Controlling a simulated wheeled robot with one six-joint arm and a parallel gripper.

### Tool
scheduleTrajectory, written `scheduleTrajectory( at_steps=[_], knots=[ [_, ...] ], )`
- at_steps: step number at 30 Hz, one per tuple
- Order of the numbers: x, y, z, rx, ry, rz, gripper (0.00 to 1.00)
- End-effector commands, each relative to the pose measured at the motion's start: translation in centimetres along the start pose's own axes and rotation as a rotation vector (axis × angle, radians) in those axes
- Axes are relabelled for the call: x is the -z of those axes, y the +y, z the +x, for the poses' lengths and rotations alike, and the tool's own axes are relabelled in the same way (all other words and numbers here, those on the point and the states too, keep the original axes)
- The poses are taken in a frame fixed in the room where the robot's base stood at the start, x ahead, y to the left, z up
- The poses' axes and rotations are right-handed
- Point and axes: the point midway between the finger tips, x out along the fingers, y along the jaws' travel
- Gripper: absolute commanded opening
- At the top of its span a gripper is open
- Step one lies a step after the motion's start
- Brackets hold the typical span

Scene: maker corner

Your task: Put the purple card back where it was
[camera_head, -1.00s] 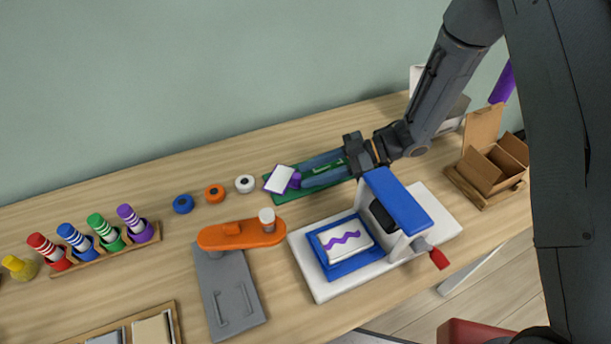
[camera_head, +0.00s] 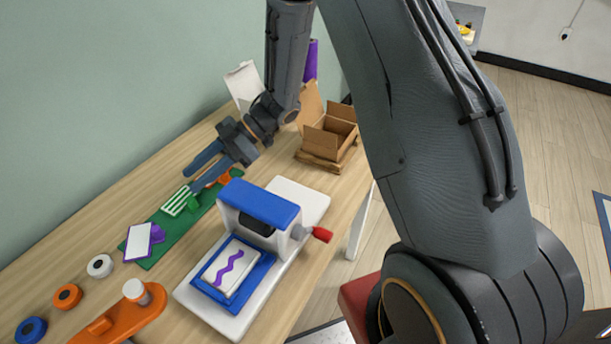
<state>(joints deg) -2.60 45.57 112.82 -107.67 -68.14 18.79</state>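A white card with a purple edge (camera_head: 138,242) lies at the near left end of the green mat (camera_head: 152,262), against a small purple piece (camera_head: 157,233). My gripper (camera_head: 191,180) is open above the far part of the mat, apart from this card, with nothing visible between its fingers. A green-and-white striped piece (camera_head: 178,201) is just below the fingertips, and an orange piece (camera_head: 225,177) shows beside the fingers. A white pad with a purple wavy line (camera_head: 230,268) lies in the blue tray of the white and blue press (camera_head: 258,203).
An open cardboard box (camera_head: 328,135) stands at the far right of the table. The press has a red-ended handle (camera_head: 322,234). White (camera_head: 99,265), orange (camera_head: 67,297) and blue (camera_head: 31,329) rings and an orange holder (camera_head: 120,318) are at the near left.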

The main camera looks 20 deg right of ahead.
Motion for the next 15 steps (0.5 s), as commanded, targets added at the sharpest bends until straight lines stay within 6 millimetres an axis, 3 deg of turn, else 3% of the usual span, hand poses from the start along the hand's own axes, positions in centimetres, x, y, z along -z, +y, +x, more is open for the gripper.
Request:
scheduleTrajectory(
  at_steps=[4,8,11,14,15],
  knots=[
    [-0.2,6.2,-4.1,-0.348,-0.179,0.069,0.35],
    [-1.6,8.9,-10.4,-0.644,-0.361,0.217,0.35],
    [-3.1,8.0,-15.6,-0.829,-0.496,0.381,0.35],
    [-4.5,4.6,-20.2,-0.968,-0.619,0.585,0.35],
    [-5.0,2.6,-21.6,-1.010,-0.662,0.678,0.35]
  ],
)
